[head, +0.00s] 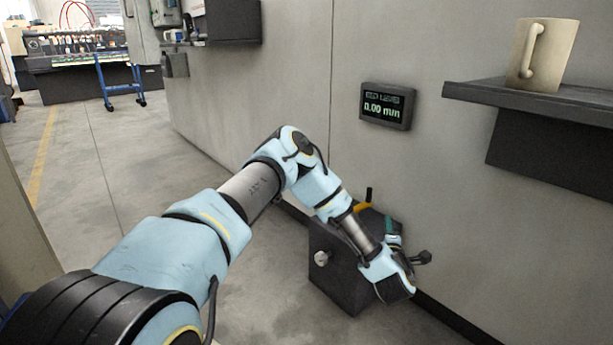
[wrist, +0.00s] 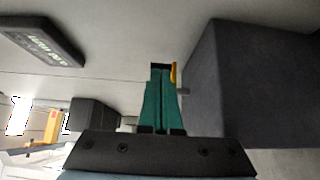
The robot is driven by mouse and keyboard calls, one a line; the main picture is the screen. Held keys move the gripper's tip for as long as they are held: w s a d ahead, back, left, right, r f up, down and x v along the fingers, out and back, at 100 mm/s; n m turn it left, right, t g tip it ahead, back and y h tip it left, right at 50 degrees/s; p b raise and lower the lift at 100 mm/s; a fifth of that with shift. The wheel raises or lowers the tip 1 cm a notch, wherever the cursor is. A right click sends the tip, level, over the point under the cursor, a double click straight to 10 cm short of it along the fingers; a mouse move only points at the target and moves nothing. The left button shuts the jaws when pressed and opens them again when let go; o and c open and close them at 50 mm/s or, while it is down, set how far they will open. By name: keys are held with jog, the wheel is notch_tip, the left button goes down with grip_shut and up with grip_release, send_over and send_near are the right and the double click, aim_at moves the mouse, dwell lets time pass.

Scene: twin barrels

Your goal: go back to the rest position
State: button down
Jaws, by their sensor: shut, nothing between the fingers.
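My gripper (head: 389,223) is at the end of my light-blue arm, in front of the dark box on the wall, with its teal fingers pointing up in the head view. In the wrist view my gripper (wrist: 162,70) shows its two teal fingers close together, shut and empty. A small yellow-orange part (wrist: 173,73) shows beside the fingertips; I cannot tell if it touches them. In the head view a yellow-orange piece (head: 361,207) and a black upright peg are on top of the box.
The dark box (head: 333,272) has a pale knob (head: 321,258). A display reading 0.00 (head: 387,106) hangs on the grey wall. At right, a dark shelf (head: 560,98) holds a cream mug (head: 541,52). Open floor lies to the left, with a blue wheeled frame (head: 118,85) farther back.

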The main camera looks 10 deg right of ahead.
jog(key=w+a+r+m+g+h, duration=0.2)
jog(key=w+a+r+m+g, duration=0.35)
jog(key=m, duration=0.45)
jog(key=s+a+r+m+g+y+p, duration=0.1)
jog(key=a+r+m+g+y, duration=0.1)
jog(key=a, duration=0.6)
jog(key=a+r+m+g+y, duration=0.2)
jog(key=a, duration=0.7)
jog(key=s+a+r+g+y+p, duration=0.1)
jog(key=s+a+r+g+y, duration=0.25)
jog(key=s+a, duration=0.7)
jog(key=s+a+r+g+y+p, duration=0.15)
jog(key=s+a+r, duration=0.45)
jog(key=a, duration=0.8)
notch_tip(320, 180, up, 36)
jog(key=p, duration=3.6)
jog(key=shift+s+d, duration=0.25)
jog(key=shift+s, duration=0.2)
jog(key=c, duration=1.6)
grip_release()
